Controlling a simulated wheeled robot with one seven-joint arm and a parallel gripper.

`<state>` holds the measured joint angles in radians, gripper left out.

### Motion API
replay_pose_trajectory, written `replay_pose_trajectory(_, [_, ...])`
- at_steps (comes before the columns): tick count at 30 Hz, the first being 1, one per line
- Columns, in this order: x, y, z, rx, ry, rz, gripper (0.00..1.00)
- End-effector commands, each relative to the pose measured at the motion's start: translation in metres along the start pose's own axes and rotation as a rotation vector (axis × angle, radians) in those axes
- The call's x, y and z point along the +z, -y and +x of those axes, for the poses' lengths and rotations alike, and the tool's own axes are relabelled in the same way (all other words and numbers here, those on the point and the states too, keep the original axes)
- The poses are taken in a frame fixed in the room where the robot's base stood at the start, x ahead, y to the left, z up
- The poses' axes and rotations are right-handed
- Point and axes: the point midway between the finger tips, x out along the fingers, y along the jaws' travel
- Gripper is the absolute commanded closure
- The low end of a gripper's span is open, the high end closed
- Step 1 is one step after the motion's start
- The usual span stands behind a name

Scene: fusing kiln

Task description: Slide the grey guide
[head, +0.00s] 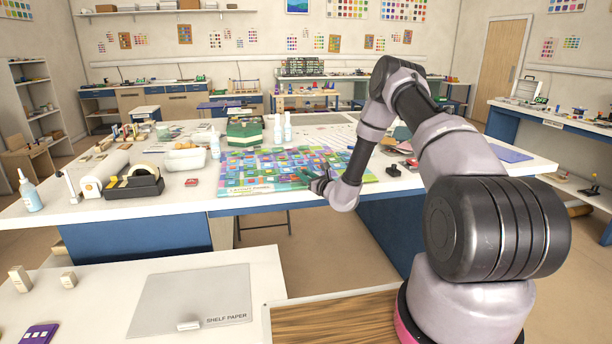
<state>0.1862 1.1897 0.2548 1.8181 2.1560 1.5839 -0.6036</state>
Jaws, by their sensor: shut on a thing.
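My gripper (319,184) is at the front edge of the colourful patchwork panel (262,168) on the large white table. It points left and is low over the panel. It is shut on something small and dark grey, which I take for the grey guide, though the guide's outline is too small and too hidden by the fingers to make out. I cannot tell how far the guide reaches along the panel. A pale label strip (250,189) runs along the panel's front left edge.
Bottles (283,128) and a green box (244,134) stand behind the panel. A grey shelf-paper sheet (190,295) lies on the nearer bench.

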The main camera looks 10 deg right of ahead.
Motion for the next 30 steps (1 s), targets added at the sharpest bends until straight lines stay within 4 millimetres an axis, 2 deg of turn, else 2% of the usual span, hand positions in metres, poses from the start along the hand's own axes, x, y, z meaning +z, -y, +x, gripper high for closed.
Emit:
replay_pose_trajectory(2, [0.0, -0.001, 0.0, 0.002, 0.001, 0.0, 1.0])
replay_pose_trajectory(3, [0.0, -0.001, 0.0, 0.002, 0.001, 0.0, 0.56])
replay_pose_trajectory(4, [0.0, -0.001, 0.0, 0.002, 0.001, 0.0, 0.45])
replay_pose_trajectory(13, [0.0, 0.0, 0.0, 0.001, 0.0, 0.0, 0.43])
replay_pose_trajectory(17, [0.0, 0.0, -0.007, 0.001, -0.001, 0.0, 0.43])
replay_pose_trajectory(30, [0.0, 0.0, -0.088, 0.0, -0.002, 0.003, 0.43])
